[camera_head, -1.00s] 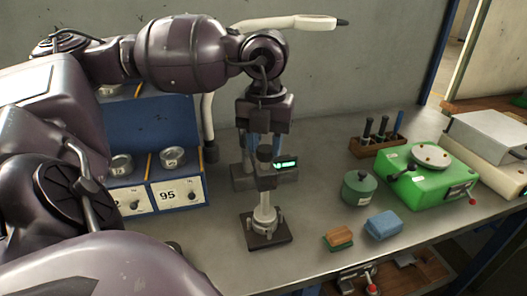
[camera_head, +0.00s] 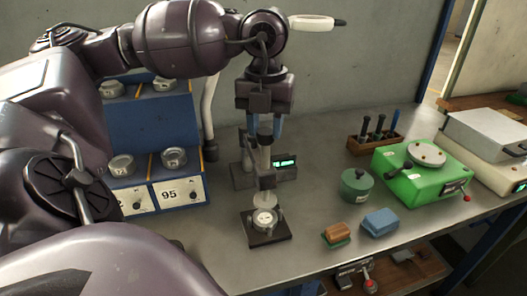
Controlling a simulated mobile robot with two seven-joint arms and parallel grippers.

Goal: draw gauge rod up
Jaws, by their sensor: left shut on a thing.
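The gauge stands on the bench with a square dark base (camera_head: 284,232) and a small lit green readout (camera_head: 285,163). A round metal tin (camera_head: 265,219) with a pale label sits on the base. The gauge rod (camera_head: 265,155) is upright above it, with a dark knob at its top. My left gripper (camera_head: 264,128) points straight down and is shut on the rod at the knob; its blue fingers partly hide behind the knob. Whether the rod's lower end is clear of the tin is hard to tell. My right gripper is out of view.
A blue rack (camera_head: 150,130) with several tins stands at the left. To the right are a green lidded pot (camera_head: 357,186), a brown block (camera_head: 336,235), a blue block (camera_head: 380,222), a green machine (camera_head: 425,173) and a wooden tool holder (camera_head: 374,143).

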